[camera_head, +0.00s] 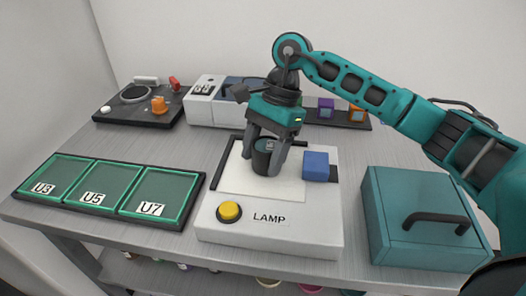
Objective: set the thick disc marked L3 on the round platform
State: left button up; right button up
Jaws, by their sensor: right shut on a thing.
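My right gripper (266,160) points down and is shut on a dark, thick round piece (262,163). A small pale mark shows on its top, too small to read, so I cannot confirm that it is L3. The piece is over the white top of the lamp unit (270,235); I cannot tell whether it touches anything below. No round platform shows clearly under it. A black base at the back left carries a round ring (134,93), which may or may not be the platform. My left gripper is not in view.
The lamp unit has a yellow button (229,212) and a blue block (315,166). Green-rimmed trays marked U3, U5 and U7 (148,192) lie left. A teal box with a dark handle (425,220) stands right. A white instrument (205,101) stands behind. Bare table shows between the trays and the back devices.

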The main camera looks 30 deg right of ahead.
jog(key=shift+f, duration=0.15)
jog(key=o, duration=1.3)
